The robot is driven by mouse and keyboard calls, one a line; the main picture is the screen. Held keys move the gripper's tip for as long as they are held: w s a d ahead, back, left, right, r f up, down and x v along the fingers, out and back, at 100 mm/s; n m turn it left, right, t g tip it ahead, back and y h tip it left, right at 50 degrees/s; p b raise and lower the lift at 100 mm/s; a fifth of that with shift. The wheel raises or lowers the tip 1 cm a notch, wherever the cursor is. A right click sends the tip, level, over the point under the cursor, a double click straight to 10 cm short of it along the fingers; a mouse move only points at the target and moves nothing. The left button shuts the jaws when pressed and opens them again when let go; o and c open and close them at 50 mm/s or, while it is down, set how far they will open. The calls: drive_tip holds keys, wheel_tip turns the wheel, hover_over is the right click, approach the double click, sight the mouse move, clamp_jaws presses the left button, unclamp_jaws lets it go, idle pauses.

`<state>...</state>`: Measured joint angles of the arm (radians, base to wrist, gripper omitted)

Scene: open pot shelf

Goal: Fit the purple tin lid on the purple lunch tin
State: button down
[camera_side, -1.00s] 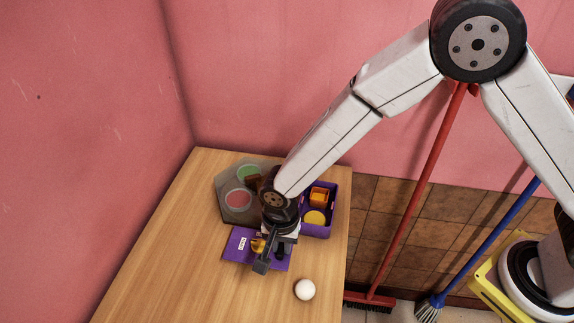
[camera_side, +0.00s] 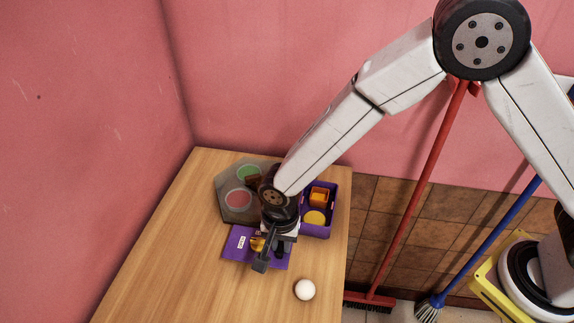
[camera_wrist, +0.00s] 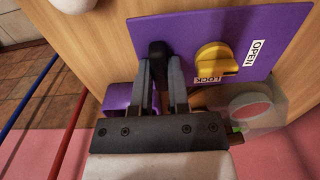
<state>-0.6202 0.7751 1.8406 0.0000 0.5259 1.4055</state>
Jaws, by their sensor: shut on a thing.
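The purple tin lid (camera_side: 233,243) lies flat in front of the purple lunch tin, and I cannot tell whether it touches the table. It fills the top of the wrist view (camera_wrist: 285,28), with a yellow knob (camera_wrist: 213,58) between the labels OPEN and LOCK. My gripper (camera_wrist: 160,65) is shut on the lid's black handle (camera_wrist: 158,50). The open purple lunch tin (camera_side: 331,200) stands behind and right of the lid. It holds an orange square piece (camera_side: 319,196) and a yellow round piece (camera_side: 314,217). My wrist hides its left part.
A grey hexagonal tray (camera_side: 226,190) with a green and a red disc stands left of the tin. A white ball (camera_side: 304,289) rests near the table's right edge. The table (camera_side: 160,260) is clear at left and front. A red broom (camera_side: 425,185) leans beyond the table.

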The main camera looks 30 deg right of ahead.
wheel_tip(320, 180, up, 13)
drive_tip(key=w+d+n, duration=0.5)
drive_tip(key=d+n, duration=0.4)
drive_tip(key=w+d+n, duration=0.4)
drive_tip(key=d+n, duration=0.4)
drive_tip(key=d, duration=0.1)
drive_tip(key=shift+a+f, duration=0.2)
drive_tip(key=shift+f, duration=2.7)
drive_tip(key=shift+f, duration=0.15)
drive_tip(key=shift+w+f, duration=0.1)
drive_tip(key=shift+f, duration=1.6)
drive_tip(key=shift+f, duration=0.8)
